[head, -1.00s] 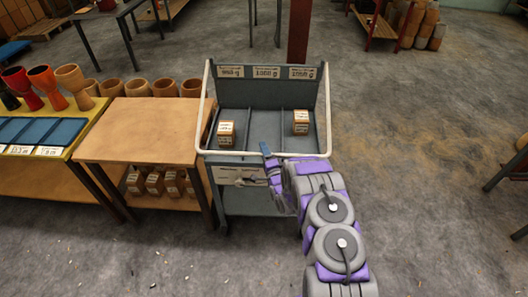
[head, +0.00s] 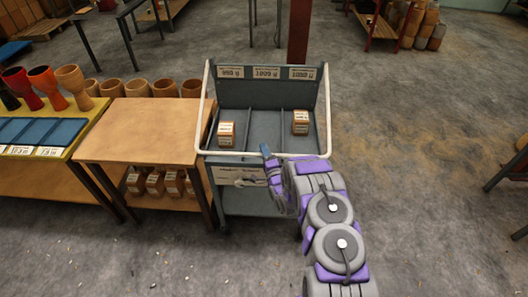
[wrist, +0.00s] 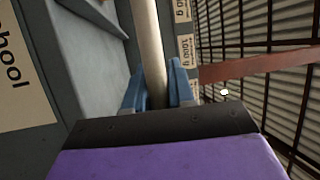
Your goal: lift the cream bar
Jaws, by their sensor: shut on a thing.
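The cream bar (head: 322,115) is a pale tube bent round the top of a grey cart (head: 262,202). Its front run crosses the cart's near edge, and its sides rise toward the back panel. My gripper (head: 267,153) is at the front run, right of its middle. In the wrist view the cream bar (wrist: 149,40) passes between the two blue fingers of my gripper (wrist: 158,85), which are shut on it. The stretch of bar deep between the fingers is hidden by the gripper body.
The cart's tray holds a brown block (head: 226,133) at left and another (head: 300,122) at right, between dividers. A wooden table (head: 140,130) stands close on the left, with goblet drums (head: 72,85) beyond. The floor (head: 430,200) at right is open.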

